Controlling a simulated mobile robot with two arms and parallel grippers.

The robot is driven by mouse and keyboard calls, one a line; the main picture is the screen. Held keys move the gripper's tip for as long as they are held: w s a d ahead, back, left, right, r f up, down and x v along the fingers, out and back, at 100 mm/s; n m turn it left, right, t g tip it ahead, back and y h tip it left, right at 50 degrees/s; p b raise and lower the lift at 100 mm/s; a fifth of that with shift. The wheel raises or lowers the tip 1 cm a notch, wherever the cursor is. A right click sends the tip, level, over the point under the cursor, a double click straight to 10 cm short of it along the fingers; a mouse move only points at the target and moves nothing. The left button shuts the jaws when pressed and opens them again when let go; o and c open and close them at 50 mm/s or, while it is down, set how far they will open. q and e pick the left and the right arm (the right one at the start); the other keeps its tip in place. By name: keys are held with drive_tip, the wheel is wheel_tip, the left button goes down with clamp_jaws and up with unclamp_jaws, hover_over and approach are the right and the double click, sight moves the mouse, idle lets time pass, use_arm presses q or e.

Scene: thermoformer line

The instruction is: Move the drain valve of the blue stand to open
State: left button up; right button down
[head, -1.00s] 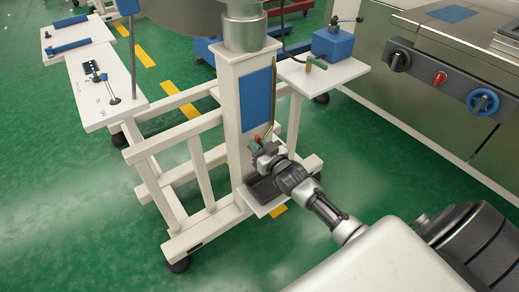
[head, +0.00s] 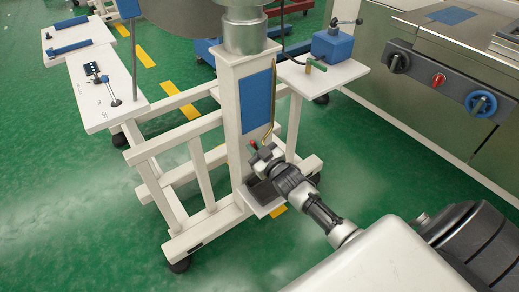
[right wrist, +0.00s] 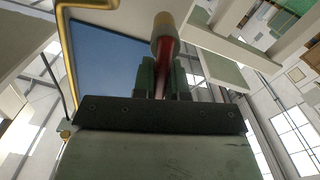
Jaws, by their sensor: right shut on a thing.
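The stand is a white column with a blue panel (head: 256,97) on its face and a brass pipe (head: 273,90) running down beside it. The drain valve's red handle (head: 253,144) shows low on the column, just beyond my right gripper (head: 261,154). In the right wrist view the red lever (right wrist: 163,78) stands between the dark fingers of my right gripper (right wrist: 163,82), which is shut on it. A brass-coloured end (right wrist: 163,27) shows beyond the fingers. The valve body is mostly hidden by the gripper. My left gripper is not in view.
A white shelf (head: 345,73) with a blue box (head: 333,45) and a green-handled fitting (head: 316,66) juts out at right. A white side table (head: 88,115) stands at left. A grey machine with knobs (head: 481,103) stands at far right. White frame legs surround the column.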

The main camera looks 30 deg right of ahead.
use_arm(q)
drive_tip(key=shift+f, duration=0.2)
use_arm(e)
drive_tip(key=shift+a+f+n, duration=0.1)
drive_tip(key=shift+n, duration=0.2)
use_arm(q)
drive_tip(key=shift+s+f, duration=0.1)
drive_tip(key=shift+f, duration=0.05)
use_arm(e)
drive_tip(key=n, duration=0.2)
drive_tip(key=a+n, duration=0.1)
drive_tip(key=shift+f+n, duration=0.25)
drive_tip(key=shift+n, duration=0.05)
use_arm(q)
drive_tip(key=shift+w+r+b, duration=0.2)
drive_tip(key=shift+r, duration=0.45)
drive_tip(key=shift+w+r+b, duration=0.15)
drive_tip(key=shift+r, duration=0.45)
use_arm(e)
drive_tip(key=shift+s+a+f+n, duration=0.1)
drive_tip(key=shift+a+f+n, duration=0.15)
drive_tip(key=shift+n, duration=0.65)
drive_tip(key=shift+a+f+n, duration=0.2)
drive_tip(key=shift+n, duration=0.7)
